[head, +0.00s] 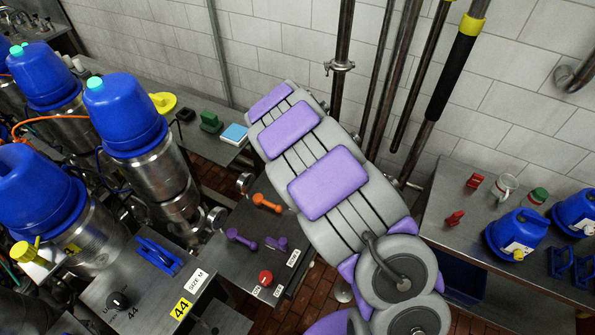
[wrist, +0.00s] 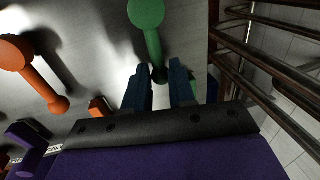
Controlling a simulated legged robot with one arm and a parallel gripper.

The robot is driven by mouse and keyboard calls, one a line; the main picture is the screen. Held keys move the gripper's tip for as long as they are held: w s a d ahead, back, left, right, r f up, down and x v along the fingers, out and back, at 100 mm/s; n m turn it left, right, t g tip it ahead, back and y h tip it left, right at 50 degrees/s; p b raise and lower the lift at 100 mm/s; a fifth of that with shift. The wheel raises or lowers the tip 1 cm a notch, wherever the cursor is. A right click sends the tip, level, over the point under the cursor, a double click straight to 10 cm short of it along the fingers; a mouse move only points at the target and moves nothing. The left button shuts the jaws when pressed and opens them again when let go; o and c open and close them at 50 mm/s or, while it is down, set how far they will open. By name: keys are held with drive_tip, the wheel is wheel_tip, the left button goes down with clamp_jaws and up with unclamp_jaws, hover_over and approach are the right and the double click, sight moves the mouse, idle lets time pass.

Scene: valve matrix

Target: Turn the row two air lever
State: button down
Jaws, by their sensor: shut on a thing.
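In the wrist view my gripper (wrist: 160,72) has two dark blue fingers with the lower end of a green lever (wrist: 150,32) between them. The gripper is shut on that lever, with a visible gap between the fingers. An orange lever (wrist: 36,75) stands to the left, clear of the fingers. In the head view the lever panel (head: 222,203) carries an orange lever (head: 266,202), two purple levers (head: 241,240) and a red knob (head: 265,277). My arm covers the panel's right side there and hides my gripper and the green lever. No row two air label is readable.
Steel canisters with blue caps (head: 123,115) stand at left. A side table (head: 455,207) with red levers and blue caps is at right. Pipes (head: 343,85) rise along the tiled wall behind my arm. In the wrist view dark bars (wrist: 265,65) run at right.

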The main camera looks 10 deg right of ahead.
drive_tip(key=c, duration=1.3)
unclamp_jaws()
drive_tip(key=shift+a, duration=0.1)
drive_tip(key=shift+c, duration=0.2)
drive_tip(key=shift+o, duration=1.1)
drive_tip(key=shift+a, duration=0.1)
drive_tip(key=shift+r, duration=0.15)
wheel_tip(320, 180, up, 17)
drive_tip(key=s+a, duration=0.2)
drive_tip(key=shift+s, duration=0.3)
drive_tip(key=shift+a, duration=0.1)
